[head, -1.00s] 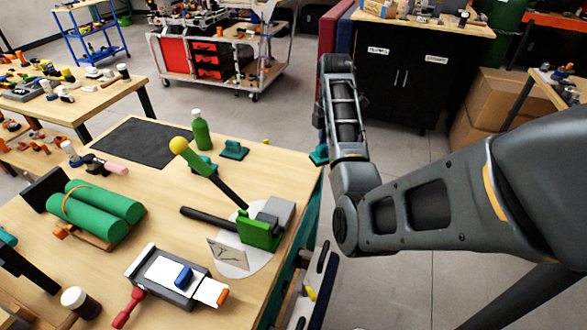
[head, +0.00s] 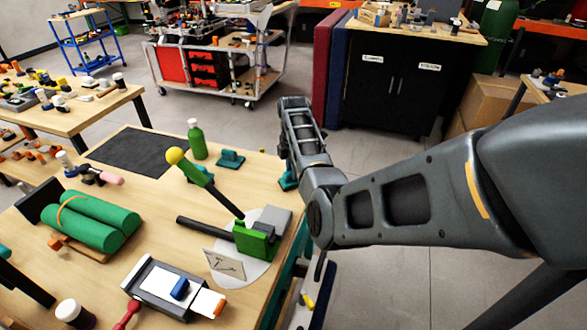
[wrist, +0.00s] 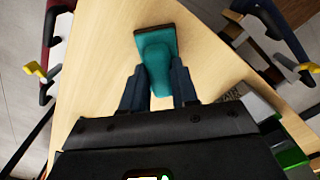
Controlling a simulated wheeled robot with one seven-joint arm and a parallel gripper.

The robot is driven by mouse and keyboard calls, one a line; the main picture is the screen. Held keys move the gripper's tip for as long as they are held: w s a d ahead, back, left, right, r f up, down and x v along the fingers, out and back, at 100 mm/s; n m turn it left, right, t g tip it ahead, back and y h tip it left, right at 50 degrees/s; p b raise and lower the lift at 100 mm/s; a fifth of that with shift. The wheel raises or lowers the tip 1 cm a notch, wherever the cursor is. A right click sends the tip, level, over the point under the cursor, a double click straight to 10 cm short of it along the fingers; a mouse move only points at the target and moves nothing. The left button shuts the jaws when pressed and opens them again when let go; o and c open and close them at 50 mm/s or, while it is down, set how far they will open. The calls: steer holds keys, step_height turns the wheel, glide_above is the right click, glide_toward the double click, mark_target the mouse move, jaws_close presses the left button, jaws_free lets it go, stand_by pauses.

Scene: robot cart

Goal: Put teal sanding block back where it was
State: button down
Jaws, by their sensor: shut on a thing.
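My gripper (wrist: 156,88) is shut on a teal sanding block (wrist: 155,60), seen in the wrist view. The block has a dark edge along its far end and sticks out beyond the fingertips. Wooden tabletop shows behind it. In the head view my arm hides the gripper, and part of the held block (head: 287,181) shows just left of the arm, at the table's right side. I cannot tell whether it touches the top. A second teal block (head: 230,161) stands on the table near the green bottle, left of the held one.
The wooden table (head: 145,222) carries a green bottle (head: 196,140), a dark mat (head: 135,150), green rolls (head: 92,220) and a green clamp (head: 257,240) with a yellow-knobbed lever. Bare wood lies between the second teal block and the clamp.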

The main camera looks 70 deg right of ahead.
steer(key=shift+f, duration=0.1)
steer(key=c, duration=0.9)
jaws_free()
steer(key=shift+o, duration=0.2)
step_height(320, 180, up, 12)
steer(key=shift+b, duration=0.45)
